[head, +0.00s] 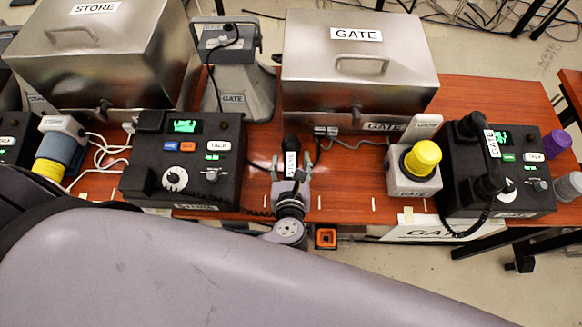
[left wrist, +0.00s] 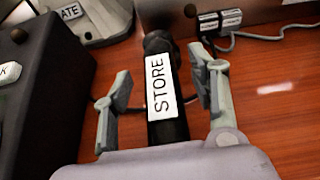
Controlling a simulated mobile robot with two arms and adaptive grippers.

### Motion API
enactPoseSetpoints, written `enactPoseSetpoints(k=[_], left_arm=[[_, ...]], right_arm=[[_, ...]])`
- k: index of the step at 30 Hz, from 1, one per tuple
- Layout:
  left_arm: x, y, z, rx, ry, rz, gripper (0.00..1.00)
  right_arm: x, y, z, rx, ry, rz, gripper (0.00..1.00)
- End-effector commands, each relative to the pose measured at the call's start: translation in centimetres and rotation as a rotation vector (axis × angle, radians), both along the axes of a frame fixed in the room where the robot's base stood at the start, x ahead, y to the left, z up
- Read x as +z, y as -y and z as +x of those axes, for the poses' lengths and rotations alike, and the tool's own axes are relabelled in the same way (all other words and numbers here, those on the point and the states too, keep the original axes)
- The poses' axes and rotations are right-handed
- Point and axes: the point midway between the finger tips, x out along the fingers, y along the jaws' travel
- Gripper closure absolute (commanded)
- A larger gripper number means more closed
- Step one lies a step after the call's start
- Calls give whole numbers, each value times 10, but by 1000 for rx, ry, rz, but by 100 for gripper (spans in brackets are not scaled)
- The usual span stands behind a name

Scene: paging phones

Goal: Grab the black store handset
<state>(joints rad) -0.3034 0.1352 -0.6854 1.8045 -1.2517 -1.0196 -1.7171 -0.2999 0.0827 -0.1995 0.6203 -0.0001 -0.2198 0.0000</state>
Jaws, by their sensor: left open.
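The black store handset (head: 291,150) lies on the wooden table, right of the store phone base (head: 184,158). In the left wrist view the handset (left wrist: 158,55) carries a white STORE label and points away from me. My left gripper (head: 291,178) is open around it, with one finger on each side. In the left wrist view the gripper's fingers (left wrist: 160,95) stand apart from the handset, with gaps on both sides. The handset's near end is hidden by my gripper. My right gripper is not in view.
The gate phone (head: 536,172) with its handset (head: 483,165) stands at the right. A yellow-capped unit (head: 423,158) is beside it. Metal STORE (head: 90,90) and GATE (head: 360,92) boxes stand behind. Bare table (head: 345,190) lies right of my gripper.

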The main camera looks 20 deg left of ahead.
Motion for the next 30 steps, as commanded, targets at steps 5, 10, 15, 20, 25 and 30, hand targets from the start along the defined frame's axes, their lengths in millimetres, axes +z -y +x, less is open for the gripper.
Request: enactPoseSetpoints(k=[5,10,15,20,25,30], left_arm=[[0,0,0,0,0,0,50],[0,0,-1,0,0,0,61],[0,0,-1,0,0,0,73],[0,0,-1,0,0,0,83],[0,0,-1,0,0,0,95],[0,0,-1,0,0,0,100]], right_arm=[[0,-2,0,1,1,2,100],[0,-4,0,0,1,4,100],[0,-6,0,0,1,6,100],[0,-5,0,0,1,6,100],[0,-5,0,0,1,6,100],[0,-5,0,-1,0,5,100]])
